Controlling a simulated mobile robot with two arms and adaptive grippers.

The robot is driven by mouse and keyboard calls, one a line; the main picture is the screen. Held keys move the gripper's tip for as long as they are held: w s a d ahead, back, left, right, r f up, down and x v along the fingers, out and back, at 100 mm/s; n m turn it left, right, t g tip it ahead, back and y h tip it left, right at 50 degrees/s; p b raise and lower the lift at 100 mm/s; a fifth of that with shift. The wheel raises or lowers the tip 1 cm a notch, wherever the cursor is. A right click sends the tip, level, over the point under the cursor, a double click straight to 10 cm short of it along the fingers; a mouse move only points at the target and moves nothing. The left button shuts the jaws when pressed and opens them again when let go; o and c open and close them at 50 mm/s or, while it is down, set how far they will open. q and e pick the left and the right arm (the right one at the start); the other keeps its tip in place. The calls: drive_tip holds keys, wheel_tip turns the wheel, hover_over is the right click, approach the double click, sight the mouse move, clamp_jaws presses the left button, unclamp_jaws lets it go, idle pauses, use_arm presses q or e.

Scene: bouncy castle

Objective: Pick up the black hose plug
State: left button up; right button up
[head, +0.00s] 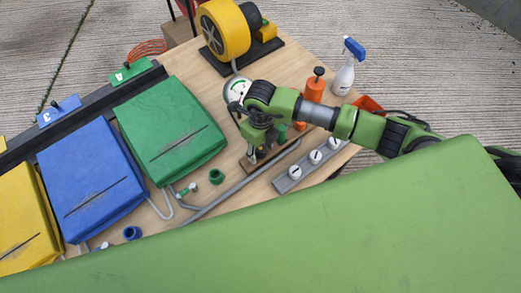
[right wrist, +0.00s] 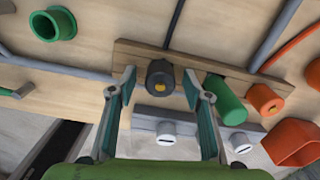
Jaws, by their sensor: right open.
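The black hose plug (right wrist: 160,72), a short dark cylinder with a yellow-orange centre, stands at the wooden strip (right wrist: 138,57) in the right wrist view. My right gripper (right wrist: 157,82) is open, with one finger on each side of the plug. Small gaps seem to show between the fingers and the plug; I cannot tell whether either touches. In the head view my right gripper (head: 257,152) points down over the strip and hides the plug. My left gripper is not in view.
A green plug (right wrist: 226,100) and an orange plug (right wrist: 264,99) stand close right of the black one. A grey rail (head: 313,167) with white knobs lies alongside. A green ring (head: 216,176), spray bottle (head: 344,78) and yellow blower (head: 224,30) stand around.

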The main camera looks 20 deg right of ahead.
drive_tip(key=c, duration=1.2)
